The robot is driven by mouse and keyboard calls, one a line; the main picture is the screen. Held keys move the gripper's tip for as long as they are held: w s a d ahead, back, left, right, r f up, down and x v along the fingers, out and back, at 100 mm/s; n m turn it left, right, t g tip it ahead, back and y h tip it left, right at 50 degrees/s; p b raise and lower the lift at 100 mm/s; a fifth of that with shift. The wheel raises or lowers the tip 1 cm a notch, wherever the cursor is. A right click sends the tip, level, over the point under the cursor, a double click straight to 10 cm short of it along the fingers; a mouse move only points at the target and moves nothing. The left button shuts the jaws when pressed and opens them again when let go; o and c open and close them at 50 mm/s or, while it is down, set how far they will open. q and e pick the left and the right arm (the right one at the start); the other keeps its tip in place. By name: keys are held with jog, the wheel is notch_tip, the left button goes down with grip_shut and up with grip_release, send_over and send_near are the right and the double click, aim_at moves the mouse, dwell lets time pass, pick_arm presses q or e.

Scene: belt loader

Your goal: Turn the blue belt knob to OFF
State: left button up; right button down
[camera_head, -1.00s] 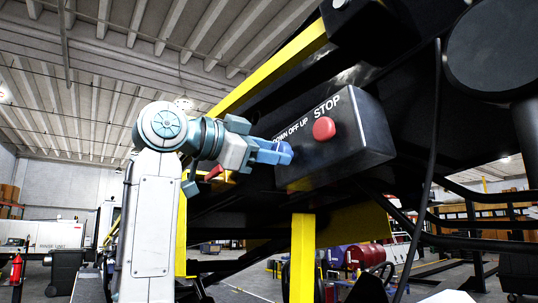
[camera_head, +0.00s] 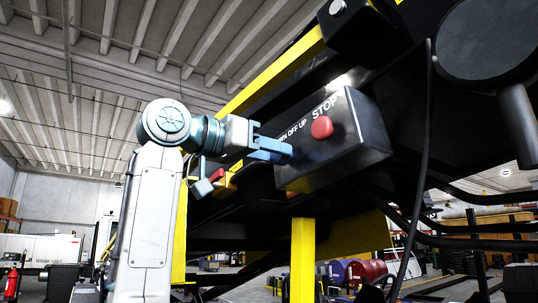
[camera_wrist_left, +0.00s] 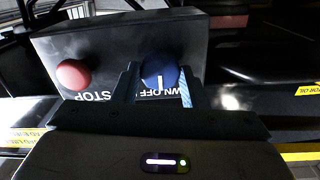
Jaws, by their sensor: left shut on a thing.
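The blue belt knob (camera_wrist_left: 160,70) sits on the black control box (camera_head: 345,150), and in the wrist view it lies between the two fingers of my left gripper (camera_wrist_left: 158,84). The fingers are shut on its sides. A white mark on the knob points down the picture, toward the white lettering by OFF. In the head view my left gripper (camera_head: 282,151) reaches the left part of the box face, and its fingers hide the knob. The letters OFF UP and STOP show above it. My right gripper is not in view.
A red STOP button (camera_head: 322,127) is close beside the gripper on the same box; it also shows in the wrist view (camera_wrist_left: 73,74). A yellow post (camera_head: 302,255) stands below the box. A black cable (camera_head: 427,150) hangs to its right.

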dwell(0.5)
pick_arm(q)
jog(key=o, duration=1)
jog(key=shift+c, duration=0.2)
jog(key=b+v, duration=0.4)
jog(key=v, duration=0.6)
jog(key=shift+s+a+b, duration=0.2)
jog(key=shift+a+b, duration=0.1)
jog(key=shift+b, duration=0.1)
